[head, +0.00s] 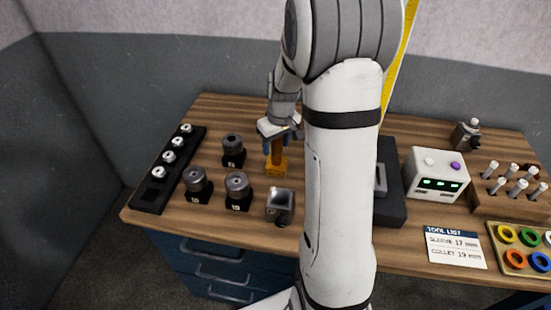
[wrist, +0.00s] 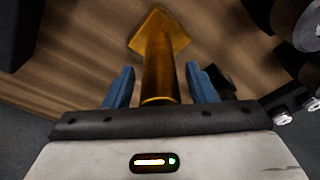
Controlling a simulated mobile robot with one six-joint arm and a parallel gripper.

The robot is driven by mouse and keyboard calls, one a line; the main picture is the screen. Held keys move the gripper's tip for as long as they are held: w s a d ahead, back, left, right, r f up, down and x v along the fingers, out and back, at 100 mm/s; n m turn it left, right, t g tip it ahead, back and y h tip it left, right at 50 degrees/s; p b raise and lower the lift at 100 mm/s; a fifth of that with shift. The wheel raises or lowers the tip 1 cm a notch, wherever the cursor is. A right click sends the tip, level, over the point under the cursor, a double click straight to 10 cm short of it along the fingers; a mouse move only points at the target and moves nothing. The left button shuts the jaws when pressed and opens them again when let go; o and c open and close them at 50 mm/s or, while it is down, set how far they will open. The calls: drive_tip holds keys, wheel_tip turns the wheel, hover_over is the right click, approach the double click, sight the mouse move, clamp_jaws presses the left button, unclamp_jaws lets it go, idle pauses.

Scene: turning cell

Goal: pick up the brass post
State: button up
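The brass post (head: 277,160) stands upright on its square base on the wooden bench in the head view. In the wrist view the brass post (wrist: 158,68) runs between my two blue fingers, its wider base beyond the fingertips. My gripper (head: 276,146) is above the base, with its fingers around the upper part of the post. The wrist view shows my gripper (wrist: 159,82) open, with a visible gap between the post and each finger. The top of the post is hidden by the gripper body.
Dark cylindrical holders (head: 238,186) stand left of the post, and a small metal cube (head: 280,204) stands in front. A black rail (head: 152,192) with silver pieces lies at the left. A white box (head: 437,173) and a wooden rack (head: 487,204) stand at the right.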

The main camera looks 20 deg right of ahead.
clamp_jaws()
idle(0.3)
idle(0.8)
drive_tip(key=shift+w+r, duration=0.1)
drive_tip(key=shift+r, duration=0.05)
